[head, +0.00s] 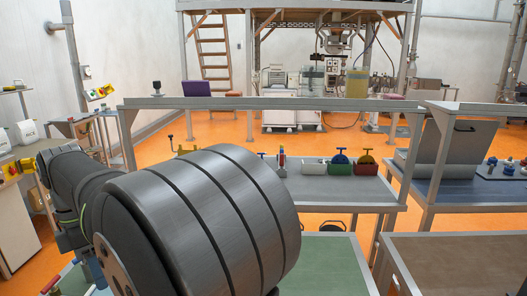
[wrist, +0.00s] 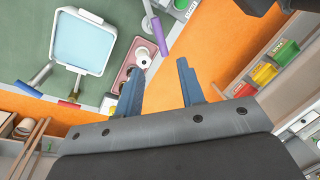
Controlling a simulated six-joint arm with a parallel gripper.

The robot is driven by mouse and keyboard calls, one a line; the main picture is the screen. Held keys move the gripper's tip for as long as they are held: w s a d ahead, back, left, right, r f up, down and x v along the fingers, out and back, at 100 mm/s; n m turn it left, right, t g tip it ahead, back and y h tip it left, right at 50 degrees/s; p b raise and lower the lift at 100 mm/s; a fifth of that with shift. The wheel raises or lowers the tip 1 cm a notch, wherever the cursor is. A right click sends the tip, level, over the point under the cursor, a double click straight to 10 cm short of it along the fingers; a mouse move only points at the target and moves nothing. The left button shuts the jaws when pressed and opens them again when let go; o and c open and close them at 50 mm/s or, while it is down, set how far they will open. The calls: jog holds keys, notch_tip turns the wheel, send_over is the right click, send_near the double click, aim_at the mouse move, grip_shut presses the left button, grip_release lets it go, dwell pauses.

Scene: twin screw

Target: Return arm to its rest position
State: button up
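My gripper (wrist: 158,84) shows in the wrist view with its two blue fingers spread apart and nothing between them. The fingers point up the picture, over the orange floor and near the edge of a green tabletop (wrist: 30,50). In the head view my own arm fills the lower left, and I cannot make out the gripper there with certainty.
In the wrist view a white tray (wrist: 56,52) with a pale blue inside and a pink holder (wrist: 124,76) lie on the green top. Yellow (wrist: 265,73) and red (wrist: 244,90) bins are at right. In the head view, a workbench (head: 330,187) stands beyond my arm.

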jog(key=f, duration=0.3)
jog(key=s+d+f, duration=0.1)
jog(key=f, duration=0.6)
jog(key=shift+s+d+f, duration=0.15)
jog(key=shift+s+d, duration=0.1)
jog(key=shift+f, duration=0.4)
jog(key=n, duration=0.4)
jog(key=shift+s+r+t, duration=0.1)
jog(key=shift+t, duration=0.3)
jog(key=n, duration=0.4)
jog(key=shift+a+n+t+h, duration=0.1)
jog(key=shift+n+t+h, duration=0.2)
jog(key=shift+n+t, duration=0.1)
notch_tip(320, 180, up, 9)
jog(key=a, duration=0.1)
jog(key=shift+a+f, duration=0.2)
jog(key=shift+a, duration=0.15)
